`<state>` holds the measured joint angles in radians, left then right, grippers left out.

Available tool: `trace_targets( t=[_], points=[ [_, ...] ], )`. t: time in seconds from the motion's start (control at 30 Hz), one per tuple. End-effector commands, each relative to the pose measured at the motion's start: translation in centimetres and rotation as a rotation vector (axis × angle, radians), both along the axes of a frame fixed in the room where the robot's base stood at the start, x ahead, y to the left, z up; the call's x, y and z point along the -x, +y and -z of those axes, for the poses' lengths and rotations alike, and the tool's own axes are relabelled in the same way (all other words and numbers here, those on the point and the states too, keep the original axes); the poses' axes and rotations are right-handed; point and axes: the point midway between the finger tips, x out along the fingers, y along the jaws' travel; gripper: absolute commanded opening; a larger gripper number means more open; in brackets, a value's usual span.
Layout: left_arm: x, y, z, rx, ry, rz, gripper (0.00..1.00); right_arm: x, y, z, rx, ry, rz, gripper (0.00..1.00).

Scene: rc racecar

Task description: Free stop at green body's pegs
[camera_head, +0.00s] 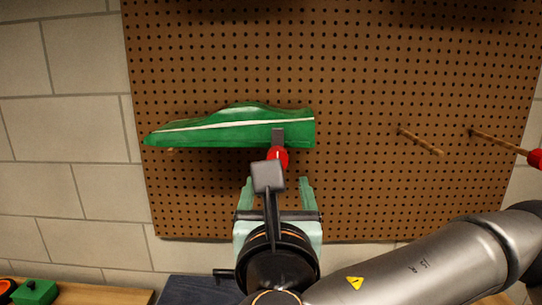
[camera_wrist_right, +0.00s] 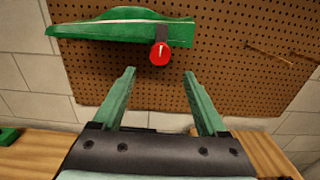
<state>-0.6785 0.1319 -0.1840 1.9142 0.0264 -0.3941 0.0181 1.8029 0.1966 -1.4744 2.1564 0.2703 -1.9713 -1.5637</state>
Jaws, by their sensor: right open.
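The green car body (camera_head: 225,128) with a white stripe hangs on the brown pegboard, its pointed end to the left; the right wrist view also shows it (camera_wrist_right: 110,25). A red stop (camera_head: 278,155) with a dark grey piece above it sits at the lower right part of the body; its round red face shows in the right wrist view (camera_wrist_right: 160,54). The pegs behind it are mostly hidden. My right gripper (camera_head: 276,182) has two green fingers spread apart and empty, below the stop; they also show in the right wrist view (camera_wrist_right: 158,76). My left gripper is not in view.
Two wooden pegs (camera_head: 421,142) stick out of the pegboard (camera_head: 400,80) at the right; the farther one has a red end piece (camera_head: 535,158). A green block (camera_head: 36,291) lies on the wooden table (camera_head: 95,295) at the lower left. The board around the body is free.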

Motion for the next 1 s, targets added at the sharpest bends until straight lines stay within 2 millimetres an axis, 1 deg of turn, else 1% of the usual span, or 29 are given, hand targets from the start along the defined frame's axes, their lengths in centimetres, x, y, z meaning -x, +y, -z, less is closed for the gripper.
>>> trace_targets(
  t=[0.03,0.07,0.3,0.4,0.5,0.6,0.7,1.0],
  points=[
    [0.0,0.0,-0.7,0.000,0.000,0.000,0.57,-0.9,-0.1,-0.2,-0.001,0.005,0.005,0.75],
    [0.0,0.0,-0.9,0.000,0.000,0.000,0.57,-1.4,-0.1,-0.2,0.000,0.007,0.005,0.75],
    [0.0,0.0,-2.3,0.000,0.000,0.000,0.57,-6.5,-0.2,-0.2,0.000,0.002,0.006,0.75],
    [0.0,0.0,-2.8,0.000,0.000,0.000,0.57,-8.3,-0.1,-0.2,-0.001,0.002,0.005,0.75],
    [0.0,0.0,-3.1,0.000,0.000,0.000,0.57,-9.7,-0.1,-0.2,-0.001,0.001,0.002,0.75],
    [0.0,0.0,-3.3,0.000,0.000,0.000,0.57,-10.6,-0.1,-0.1,-0.001,0.002,0.002,0.75],
    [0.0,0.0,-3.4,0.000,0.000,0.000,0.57,-11.1,0.0,0.0,-0.001,0.002,-0.001,0.75],
    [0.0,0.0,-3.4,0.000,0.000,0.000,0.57,-11.3,0.0,0.1,-0.002,0.001,-0.001,0.75]
  ],
)
